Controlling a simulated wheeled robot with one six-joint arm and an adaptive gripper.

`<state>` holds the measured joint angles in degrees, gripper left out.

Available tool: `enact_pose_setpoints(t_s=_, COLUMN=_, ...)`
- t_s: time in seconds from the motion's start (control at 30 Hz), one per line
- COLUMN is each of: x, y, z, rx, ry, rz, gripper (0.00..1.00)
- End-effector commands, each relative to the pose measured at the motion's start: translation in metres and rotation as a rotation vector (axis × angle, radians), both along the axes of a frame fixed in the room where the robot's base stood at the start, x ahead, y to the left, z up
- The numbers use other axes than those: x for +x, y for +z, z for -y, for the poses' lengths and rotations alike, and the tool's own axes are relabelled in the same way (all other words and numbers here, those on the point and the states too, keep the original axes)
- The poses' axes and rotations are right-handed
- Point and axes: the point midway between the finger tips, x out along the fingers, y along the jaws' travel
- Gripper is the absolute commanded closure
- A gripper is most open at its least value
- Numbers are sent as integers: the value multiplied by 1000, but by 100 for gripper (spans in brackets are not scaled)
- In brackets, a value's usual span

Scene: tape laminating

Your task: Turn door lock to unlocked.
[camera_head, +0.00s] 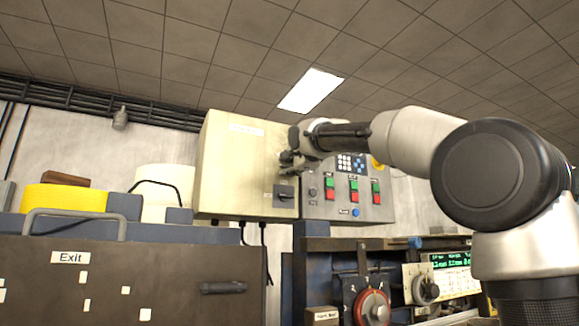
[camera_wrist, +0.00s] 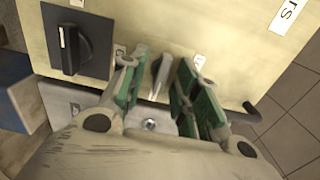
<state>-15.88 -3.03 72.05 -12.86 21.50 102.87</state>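In the wrist view, a small grey lever (camera_wrist: 161,74), which looks like the door lock, stands out from the beige cabinet door (camera_wrist: 215,30). My gripper (camera_wrist: 158,88) is open, with its green-padded fingers on either side of the lever. The right finger is very close to it; I cannot tell whether they touch. In the head view, the beige cabinet (camera_head: 235,165) hangs high on the wall, and my gripper (camera_head: 287,160) is at its right side. The lock is hidden there behind my gripper.
A black rotary switch (camera_wrist: 70,45) is left of the lever in the wrist view. A grey control panel (camera_head: 345,205) with coloured buttons adjoins the cabinet. Below are a dark board marked Exit (camera_head: 130,285) and a bench unit with a red dial (camera_head: 373,307).

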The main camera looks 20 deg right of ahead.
Motion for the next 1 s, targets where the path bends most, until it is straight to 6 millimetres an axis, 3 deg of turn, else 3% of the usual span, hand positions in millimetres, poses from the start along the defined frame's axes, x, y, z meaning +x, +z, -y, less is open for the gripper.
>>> enact_pose_setpoints(t_s=0.23, x=-12, y=1, z=2, rx=0, ry=1, rz=1, gripper=69)
enact_pose_setpoints(t_s=0.7, x=-104, y=0, z=21, rx=1, ry=1, rz=1, gripper=69)
enact_pose_setpoints(t_s=1.0, x=-118, y=0, z=24, rx=0, ry=0, rz=0, gripper=69)
